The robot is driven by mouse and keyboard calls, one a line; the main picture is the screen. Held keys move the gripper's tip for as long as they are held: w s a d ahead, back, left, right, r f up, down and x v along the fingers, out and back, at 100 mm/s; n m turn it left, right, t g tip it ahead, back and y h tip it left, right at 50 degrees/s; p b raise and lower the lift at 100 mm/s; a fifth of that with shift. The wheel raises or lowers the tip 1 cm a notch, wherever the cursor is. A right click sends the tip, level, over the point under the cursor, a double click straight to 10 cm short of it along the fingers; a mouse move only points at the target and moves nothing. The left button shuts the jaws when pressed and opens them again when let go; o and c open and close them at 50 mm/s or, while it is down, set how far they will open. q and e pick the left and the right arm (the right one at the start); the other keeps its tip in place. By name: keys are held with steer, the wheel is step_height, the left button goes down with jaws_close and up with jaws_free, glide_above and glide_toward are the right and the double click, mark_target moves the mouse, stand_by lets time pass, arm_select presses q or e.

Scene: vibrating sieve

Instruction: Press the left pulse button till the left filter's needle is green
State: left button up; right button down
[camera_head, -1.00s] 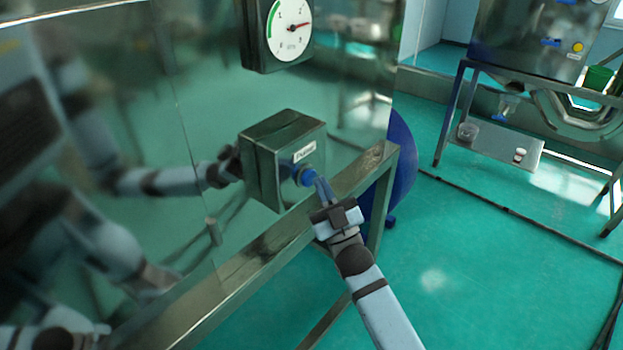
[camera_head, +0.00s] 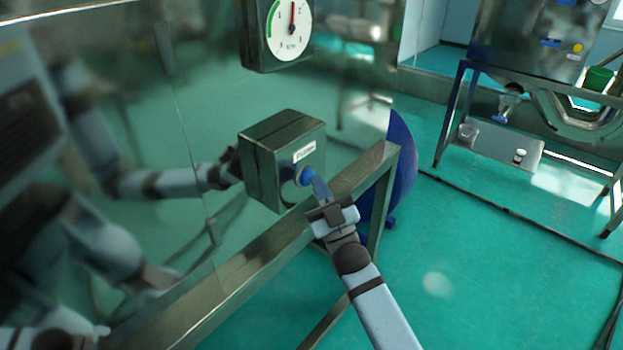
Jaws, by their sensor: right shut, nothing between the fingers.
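The blue pulse button (camera_head: 304,176) sits on the front of a grey metal box (camera_head: 262,176) with a small white label above it. My right gripper (camera_head: 315,182) is shut and empty, its fingertips at the button; I cannot tell whether they press it in. The filter's round white gauge (camera_head: 283,42) is above the box, its top cut off by the picture edge. Its red needle (camera_head: 292,16) points almost straight up, to the right of the green arc (camera_head: 273,19). My left gripper is not in view.
A shiny metal panel (camera_head: 130,90) on the left mirrors my arm. A metal frame rail (camera_head: 255,268) runs below the box. A blue round part (camera_head: 402,170) stands behind the frame. Another machine (camera_head: 530,40) stands at the back right. Green floor lies open at right.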

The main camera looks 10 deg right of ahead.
steer(key=shift+d, duration=0.1)
steer(key=shift+s+d+p, duration=0.3)
steer(key=shift+s+d, duration=0.15)
steer(key=shift+s, duration=0.25)
steer(key=s+d, duration=0.1)
steer(key=s, duration=0.1)
steer(key=s+d+p, duration=0.1)
steer(key=s+d, duration=0.1)
stand_by(0.9)
steer(key=s+d+f+m+g+h+p, duration=0.1)
steer(key=s+f+m+g+h, duration=0.1)
steer(key=s+f+g, duration=0.5)
steer(key=s+d+f+m+g+h+p, duration=0.1)
steer(key=s+f+g, duration=0.6)
steer(key=s+f, duration=0.8)
step_height(320, 180, down, 6)
steer(key=m+h, duration=0.1)
steer(key=h, duration=0.1)
steer(key=shift+s+d+m+h, duration=0.2)
steer(key=shift+s+m+h, duration=0.15)
steer(key=shift+m+h, duration=0.05)
